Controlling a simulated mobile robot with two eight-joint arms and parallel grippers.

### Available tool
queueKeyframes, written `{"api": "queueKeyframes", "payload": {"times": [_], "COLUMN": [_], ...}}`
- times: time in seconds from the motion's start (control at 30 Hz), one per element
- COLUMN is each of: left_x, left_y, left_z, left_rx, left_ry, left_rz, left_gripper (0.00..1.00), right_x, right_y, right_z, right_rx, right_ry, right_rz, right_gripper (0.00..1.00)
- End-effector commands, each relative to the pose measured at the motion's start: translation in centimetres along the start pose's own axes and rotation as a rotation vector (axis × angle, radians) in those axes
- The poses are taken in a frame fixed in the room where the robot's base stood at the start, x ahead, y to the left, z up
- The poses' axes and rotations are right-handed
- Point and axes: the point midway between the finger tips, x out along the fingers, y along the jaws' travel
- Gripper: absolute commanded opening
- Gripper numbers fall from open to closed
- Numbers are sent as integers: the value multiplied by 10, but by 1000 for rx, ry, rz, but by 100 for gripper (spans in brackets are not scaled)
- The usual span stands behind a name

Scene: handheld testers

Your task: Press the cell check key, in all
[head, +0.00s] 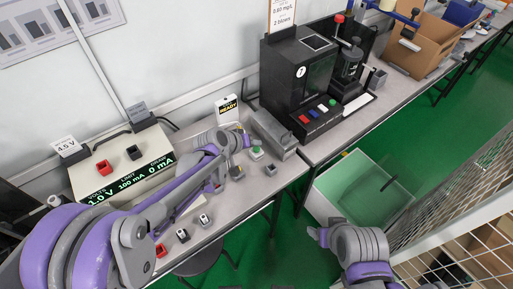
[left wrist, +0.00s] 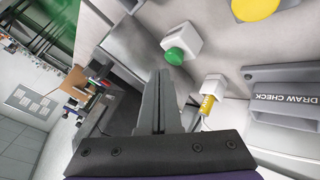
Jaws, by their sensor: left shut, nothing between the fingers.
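No label reading "cell check" can be made out. In the left wrist view a green button (left wrist: 174,57) tops a small white box, with a grey unit marked DRAW CHECK (left wrist: 285,98) to the right and a small yellow-tipped white piece (left wrist: 208,104) between them. The green button also shows in the head view (head: 256,153). My left gripper (left wrist: 161,80) is shut and empty, its fingertips close below and left of the green button in the wrist view; contact cannot be told. My right gripper (head: 318,235) is over the floor at lower right, its fingers unclear.
A power supply (head: 125,165) with red and black knobs stands on the left bench. A black tester (head: 300,80) with red, blue and green keys stands at the back. Small switch boxes (head: 182,235) lie at the bench front.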

Motion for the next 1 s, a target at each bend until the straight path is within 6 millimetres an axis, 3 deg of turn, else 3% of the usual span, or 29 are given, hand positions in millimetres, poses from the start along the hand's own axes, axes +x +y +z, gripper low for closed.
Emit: {"api": "queueKeyframes", "payload": {"times": [1.0], "left_x": [6], "left_y": [-4], "left_z": [4], "left_rx": [0], "left_ry": [0], "left_rz": [0], "left_gripper": [0], "right_x": [6], "right_y": [0], "right_z": [4], "right_rx": [0], "right_ry": [-2], "right_rz": [0], "right_gripper": [76]}}
